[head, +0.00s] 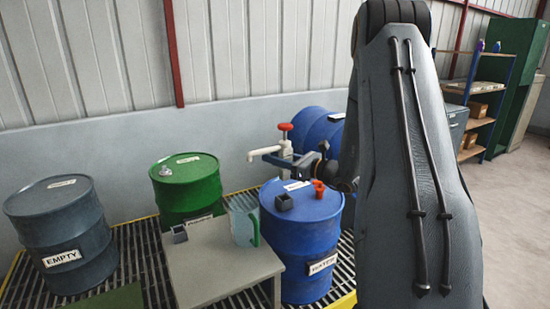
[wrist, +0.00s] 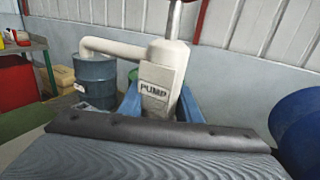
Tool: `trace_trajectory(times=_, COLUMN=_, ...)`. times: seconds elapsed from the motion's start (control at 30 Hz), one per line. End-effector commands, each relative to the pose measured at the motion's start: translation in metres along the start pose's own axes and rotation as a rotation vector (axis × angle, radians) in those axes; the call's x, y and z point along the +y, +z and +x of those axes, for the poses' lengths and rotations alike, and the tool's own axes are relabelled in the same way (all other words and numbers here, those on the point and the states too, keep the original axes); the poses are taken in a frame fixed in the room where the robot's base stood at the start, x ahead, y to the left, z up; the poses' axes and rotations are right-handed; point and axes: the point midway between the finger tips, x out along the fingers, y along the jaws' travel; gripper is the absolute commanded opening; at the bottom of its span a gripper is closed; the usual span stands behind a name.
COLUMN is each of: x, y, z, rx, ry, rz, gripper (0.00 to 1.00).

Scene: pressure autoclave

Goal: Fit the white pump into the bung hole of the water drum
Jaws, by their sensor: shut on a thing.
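The white pump (head: 285,148) has a red top and a spout pointing left. It is upright, above the far part of the blue water drum (head: 300,245), which carries a WATER label. My gripper (head: 288,158) is shut on the pump's body. In the wrist view the pump (wrist: 165,70) shows its PUMP label between the blue fingers of my gripper (wrist: 158,105). The pump's lower end is hidden in the wrist view and unclear in the head view.
A table (head: 225,265) with a clear jug (head: 243,222) stands in front left. A green drum (head: 187,190), a grey EMPTY drum (head: 62,232) and a lying blue drum (head: 318,128) are nearby.

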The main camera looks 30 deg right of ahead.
Motion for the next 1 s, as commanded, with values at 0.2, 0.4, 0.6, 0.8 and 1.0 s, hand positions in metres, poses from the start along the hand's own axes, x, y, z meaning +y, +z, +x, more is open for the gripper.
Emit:
trace_trajectory(times=0.2, x=-0.001, y=-0.01, z=-0.001, rx=-0.001, ry=-0.002, rz=-0.001, gripper=0.0)
trace_trajectory(times=0.4, x=-0.002, y=-0.026, z=-0.001, rx=-0.001, ry=-0.003, rz=0.0, gripper=0.0)
trace_trajectory(times=0.6, x=-0.002, y=-0.044, z=-0.001, rx=-0.001, ry=-0.003, rz=0.001, gripper=0.0)
trace_trajectory(times=0.8, x=-0.001, y=-0.056, z=-0.001, rx=-0.001, ry=-0.002, rz=-0.001, gripper=0.0)
trace_trajectory(times=1.0, x=-0.001, y=-0.058, z=-0.001, rx=-0.002, ry=-0.002, rz=-0.001, gripper=0.0)
